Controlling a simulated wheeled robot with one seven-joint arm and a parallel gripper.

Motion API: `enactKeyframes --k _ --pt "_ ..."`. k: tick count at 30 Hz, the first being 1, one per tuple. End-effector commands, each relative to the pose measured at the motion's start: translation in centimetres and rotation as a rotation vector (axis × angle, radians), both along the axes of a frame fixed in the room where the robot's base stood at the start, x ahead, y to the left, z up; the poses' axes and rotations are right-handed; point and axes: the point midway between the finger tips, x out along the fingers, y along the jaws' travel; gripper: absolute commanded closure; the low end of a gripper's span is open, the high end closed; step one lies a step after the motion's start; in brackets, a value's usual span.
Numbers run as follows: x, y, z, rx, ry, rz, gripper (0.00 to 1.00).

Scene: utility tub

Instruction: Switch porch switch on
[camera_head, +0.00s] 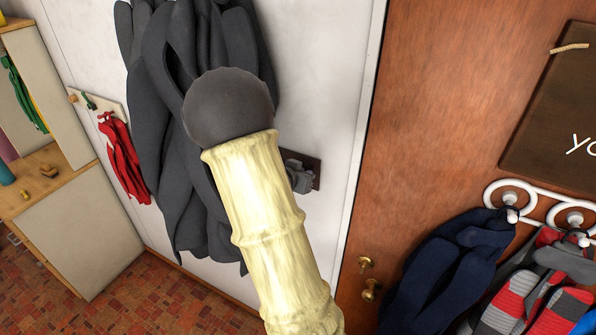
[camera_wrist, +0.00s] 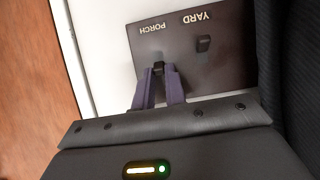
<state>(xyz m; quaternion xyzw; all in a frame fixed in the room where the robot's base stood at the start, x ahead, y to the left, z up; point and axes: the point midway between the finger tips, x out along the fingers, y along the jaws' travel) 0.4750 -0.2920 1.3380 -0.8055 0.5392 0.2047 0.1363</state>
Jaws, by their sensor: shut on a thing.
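A dark switch plate (camera_wrist: 222,65) is on the white wall, its labels PORCH and YARD upside down in the wrist view. The porch switch (camera_wrist: 158,66) is a small dark lever beside the PORCH label. My gripper (camera_wrist: 160,74) has its two fingers closed around this lever, one on each side. The yard switch (camera_wrist: 204,43) stands free to the right. In the head view the plate (camera_head: 316,172) shows only in part, with my gripper (camera_head: 299,178) in front of it and my arm hiding the rest. I cannot tell the lever's on or off position.
A dark grey coat (camera_head: 165,130) hangs on the wall just left of the plate. A brown wooden door (camera_head: 440,110) with brass knobs is to the right. Dark blue and striped garments (camera_head: 450,270) hang on white hooks there. A red garment (camera_head: 122,155) hangs far left.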

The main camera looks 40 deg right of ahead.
Motion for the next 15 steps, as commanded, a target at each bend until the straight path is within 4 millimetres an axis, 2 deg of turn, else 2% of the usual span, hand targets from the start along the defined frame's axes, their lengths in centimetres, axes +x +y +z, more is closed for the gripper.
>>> enactKeyframes --k 7,8,10,11,15 --pt "0.31 0.24 0.07 0.001 -0.003 0.008 1.00" --pt "0.31 0.24 0.07 0.001 -0.003 0.008 0.83" --pt "0.29 0.22 0.06 0.001 -0.003 0.008 0.70" --pt "0.25 0.20 0.06 0.001 -0.003 0.008 0.65" --pt "0.12 0.06 0.04 0.001 -0.002 0.004 0.65"
